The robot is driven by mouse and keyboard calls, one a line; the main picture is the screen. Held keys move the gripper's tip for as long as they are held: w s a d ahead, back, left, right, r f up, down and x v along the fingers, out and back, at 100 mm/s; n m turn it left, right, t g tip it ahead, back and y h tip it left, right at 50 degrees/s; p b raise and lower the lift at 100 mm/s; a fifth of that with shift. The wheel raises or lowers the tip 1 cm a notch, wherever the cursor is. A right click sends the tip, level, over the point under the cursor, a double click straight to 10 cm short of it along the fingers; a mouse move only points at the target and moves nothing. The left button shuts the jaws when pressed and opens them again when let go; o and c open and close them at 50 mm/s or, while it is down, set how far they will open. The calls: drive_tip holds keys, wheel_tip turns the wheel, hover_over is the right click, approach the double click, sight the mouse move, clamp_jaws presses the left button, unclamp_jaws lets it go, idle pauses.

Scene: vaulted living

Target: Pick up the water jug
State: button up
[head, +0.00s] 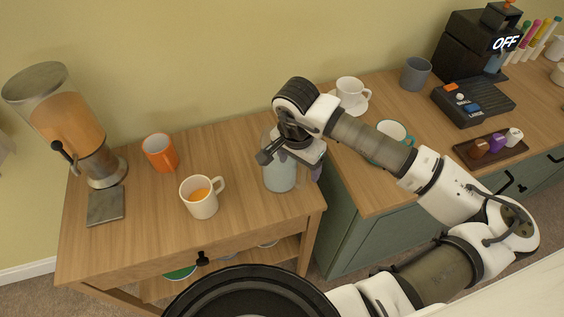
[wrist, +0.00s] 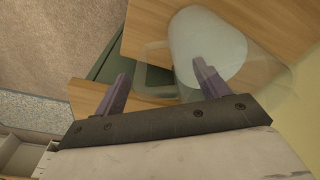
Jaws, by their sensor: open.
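The water jug (head: 280,178) is a clear vessel with pale blue-white contents. It stands upright at the right end of the wooden side table, partly hidden by my gripper in the head view. In the wrist view the jug (wrist: 205,42) is at upper centre-right, with a clear part, seemingly its handle, reaching left. My gripper (head: 291,165) is over the jug's top. In the wrist view the gripper (wrist: 162,78) is open: one purple finger overlaps the jug's clear wall, the other is left of it. I cannot tell whether either finger touches it.
On the side table (head: 120,235) are an orange mug (head: 160,153), a white mug (head: 199,198) with orange drink and a juice dispenser (head: 62,110). A cup on a saucer (head: 350,92), a teal-rimmed cup (head: 395,130) and a coffee machine (head: 470,48) stand on the right counter.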

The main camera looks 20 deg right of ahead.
drive_tip(key=shift+f, duration=0.45)
drive_tip(key=shift+c, duration=0.2)
drive_tip(key=shift+r, duration=0.1)
clamp_jaws()
